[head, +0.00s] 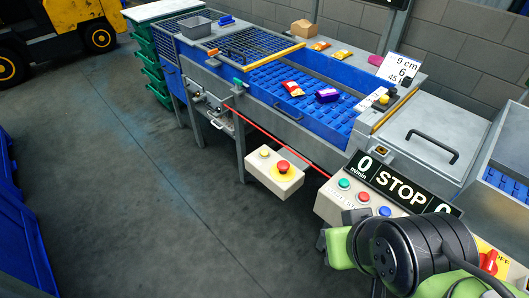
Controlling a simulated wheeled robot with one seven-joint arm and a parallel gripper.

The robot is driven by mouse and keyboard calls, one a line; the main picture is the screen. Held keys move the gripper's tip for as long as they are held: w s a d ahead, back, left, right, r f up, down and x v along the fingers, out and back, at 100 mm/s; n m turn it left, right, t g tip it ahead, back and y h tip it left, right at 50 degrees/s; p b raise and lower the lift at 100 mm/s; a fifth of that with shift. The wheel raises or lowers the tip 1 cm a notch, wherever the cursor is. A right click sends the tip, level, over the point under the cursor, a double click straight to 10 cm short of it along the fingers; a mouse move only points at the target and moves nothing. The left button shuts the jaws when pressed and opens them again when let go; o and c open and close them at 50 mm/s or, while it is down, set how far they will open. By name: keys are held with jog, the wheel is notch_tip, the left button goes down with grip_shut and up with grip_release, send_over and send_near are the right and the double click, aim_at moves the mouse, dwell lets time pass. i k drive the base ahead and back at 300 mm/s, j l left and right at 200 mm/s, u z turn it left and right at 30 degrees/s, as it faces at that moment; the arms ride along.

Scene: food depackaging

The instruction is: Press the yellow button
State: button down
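A small pale yellow button (264,153) sits on a cream control box (262,176) on the front of the conveyor machine. To its right on the same box is a red mushroom button (283,167) on a yellow disc. My black and green arm fills the lower right, to the right of and nearer than this box. I cannot make out my gripper's fingers; nothing is seen touching the yellow button.
A second cream panel (328,205) has green, red and blue buttons under a black STOP display (400,184); my arm overlaps its lower right. A blue conveyor (265,85) carries several packets. The grey floor (150,190) at left is clear.

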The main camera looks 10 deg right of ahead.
aim_at(263, 153)
jog(key=i+j+u, duration=0.4)
jog(key=i, duration=0.35)
jog(key=i+j+u, duration=0.2)
jog(key=i, duration=0.2)
